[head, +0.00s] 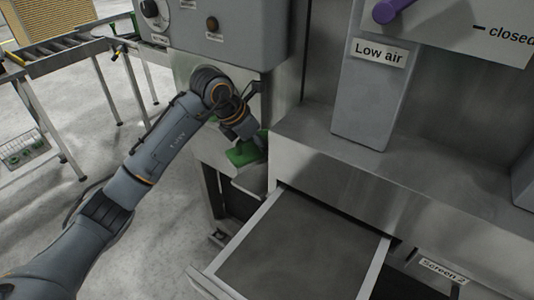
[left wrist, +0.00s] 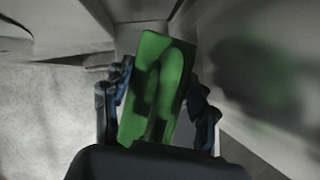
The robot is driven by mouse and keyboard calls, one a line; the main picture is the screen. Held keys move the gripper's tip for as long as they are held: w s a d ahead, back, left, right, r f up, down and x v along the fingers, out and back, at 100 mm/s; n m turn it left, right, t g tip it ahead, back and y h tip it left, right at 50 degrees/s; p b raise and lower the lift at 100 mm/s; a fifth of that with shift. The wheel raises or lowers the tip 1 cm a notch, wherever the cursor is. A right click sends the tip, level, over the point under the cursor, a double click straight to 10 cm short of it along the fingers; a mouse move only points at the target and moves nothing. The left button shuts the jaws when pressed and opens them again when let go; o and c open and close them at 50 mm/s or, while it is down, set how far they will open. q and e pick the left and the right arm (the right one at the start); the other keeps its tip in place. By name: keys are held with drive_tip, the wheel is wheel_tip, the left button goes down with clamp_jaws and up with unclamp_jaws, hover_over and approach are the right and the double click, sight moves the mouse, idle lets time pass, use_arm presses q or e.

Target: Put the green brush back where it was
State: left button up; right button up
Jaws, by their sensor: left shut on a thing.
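The green brush (head: 241,156) is in my left gripper, near the corner between the machine's side and the grey block right of it. In the left wrist view the green brush (left wrist: 157,75) has a flat block with a raised handle, and the two fingers of my left gripper (left wrist: 157,105) stand on either side of it. In the head view the gripper (head: 250,140) is partly hidden by its own wrist. A small metal ledge (head: 250,180) is just below the brush; I cannot tell whether they touch. My right gripper is not in view.
An open drawer with a flat grey screen (head: 300,250) juts out at the lower middle, labelled "Screen 2" (head: 443,271) nearby. A "Low air" post (head: 370,95) stands on the machine. A roller conveyor (head: 60,58) is at the far left. The floor between is clear.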

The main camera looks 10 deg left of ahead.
use_arm(q)
drive_tip(key=shift+w+d+r, duration=0.1)
drive_tip(key=shift+w+d, duration=0.15)
drive_tip(key=shift+w, duration=0.25)
drive_tip(key=shift+w+d+r, duration=0.1)
drive_tip(key=shift+w+d, duration=0.15)
drive_tip(key=shift+w, duration=0.2)
wheel_tip(320, 180, down, 3)
drive_tip(key=shift+r+p, duration=0.1)
drive_tip(key=shift+p, duration=0.55)
drive_tip(key=shift+a+f, duration=0.1)
drive_tip(key=shift+f, duration=0.5)
wheel_tip(320, 180, down, 3)
drive_tip(key=shift+r+p, duration=0.2)
drive_tip(key=shift+p, duration=0.5)
drive_tip(key=shift+w+f+p, duration=0.15)
drive_tip(key=shift+p, duration=0.2)
drive_tip(key=shift+w+f, duration=0.1)
drive_tip(key=shift+f, duration=0.1)
drive_tip(key=shift+f, duration=0.1)
